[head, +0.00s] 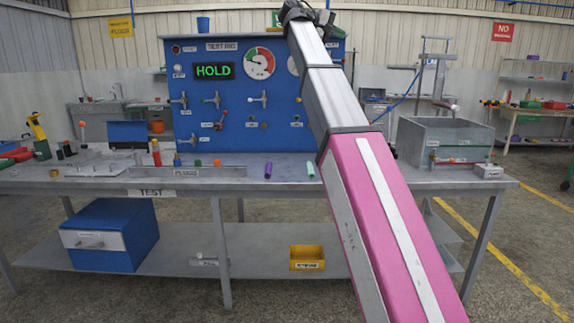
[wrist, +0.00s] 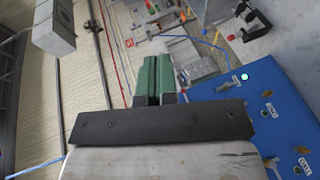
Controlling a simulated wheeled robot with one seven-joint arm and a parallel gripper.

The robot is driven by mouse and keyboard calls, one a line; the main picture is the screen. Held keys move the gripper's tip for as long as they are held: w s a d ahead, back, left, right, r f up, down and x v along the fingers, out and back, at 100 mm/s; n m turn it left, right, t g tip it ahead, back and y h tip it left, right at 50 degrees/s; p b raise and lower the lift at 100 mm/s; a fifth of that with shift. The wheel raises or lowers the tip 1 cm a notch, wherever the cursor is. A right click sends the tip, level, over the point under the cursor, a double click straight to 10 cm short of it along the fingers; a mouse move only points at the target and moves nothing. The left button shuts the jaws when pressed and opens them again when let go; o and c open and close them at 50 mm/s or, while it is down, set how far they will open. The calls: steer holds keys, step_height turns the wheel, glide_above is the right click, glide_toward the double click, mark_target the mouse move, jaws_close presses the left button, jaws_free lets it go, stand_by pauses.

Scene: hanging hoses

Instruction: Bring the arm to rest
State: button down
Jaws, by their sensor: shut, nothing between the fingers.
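My arm, pink near me and silver further out, reaches up and away across the bench in the head view. The blue panel also shows in the wrist view (wrist: 225,120), at the lower right, beside the gripper. Part of the panel is hidden behind my arm.
The grey workbench (head: 405,181) carries a grey tank (head: 446,139) at right. A purple cylinder (head: 268,170) and a teal cylinder (head: 310,170) lie near its front. A blue cup (head: 203,24) stands on the panel's top. A blue drawer box (head: 110,236) and a yellow bin (head: 307,258) sit below.

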steer(key=d+f+n+g+y, duration=0.2)
steer(key=f+y, duration=0.5)
steer(key=f, duration=4.3)
steer(key=s+f+m+g+y, duration=0.1)
steer(key=s+f+y, duration=0.1)
steer(key=s+f, duration=0.5)
steer(key=s+f+m+g+y, duration=0.1)
steer(key=s+f+m+y, duration=0.1)
steer(key=s+f, duration=0.6)
steer(key=s+f+m+y, duration=0.1)
steer(key=s+f+y, duration=0.2)
steer(key=s+f, duration=0.5)
step_height(320, 180, down, 11)
steer(key=shift+r+m+g, duration=0.1)
steer(key=shift+m+g, duration=0.3)
